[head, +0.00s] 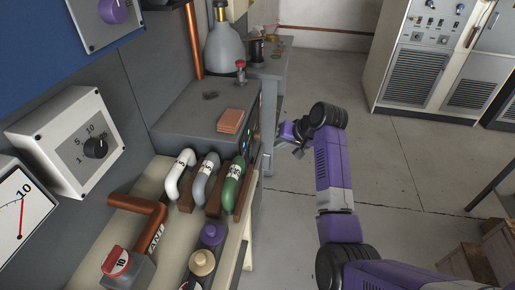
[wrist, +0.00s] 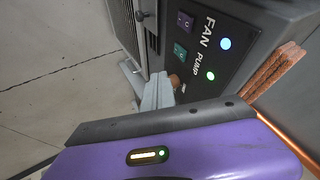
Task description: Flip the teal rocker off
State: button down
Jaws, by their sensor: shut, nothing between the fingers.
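The teal rocker (wrist: 180,52) is on a dark panel beside the word PUMP in the wrist view. Which way it is tipped is too small to tell. A lit green lamp (wrist: 211,76) sits on the same panel near the PUMP label. My gripper (wrist: 158,78) is shut and empty, with its grey fingers just below and left of the teal rocker in the picture. I see no clear contact between them. In the head view my gripper (head: 299,132) is at the right of the grey cabinet's front, where the rocker cannot be made out.
A purple rocker (wrist: 185,19) marked FAN is close beside the teal one, with a lit blue lamp (wrist: 225,43). A copper-coloured part (wrist: 175,81) is close to my fingers. Orange tiles (head: 231,121) lie on the cabinet (head: 185,112). Open floor (head: 400,175) lies to the right.

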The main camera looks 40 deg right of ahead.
aim_at(250, 151)
jog(key=w+a+f, duration=0.2)
jog(key=w+f, duration=0.4)
jog(key=w, duration=0.2)
jog(key=shift+w+a+f, duration=0.2)
jog(key=shift+w+f, duration=0.05)
jog(key=shift+w, duration=0.15)
jog(key=shift+w+a+r, duration=0.1)
jog(key=shift+w+a, duration=0.15)
jog(key=shift+w, duration=0.05)
jog(key=shift+r+p, duration=0.1)
jog(key=shift+p, duration=0.2)
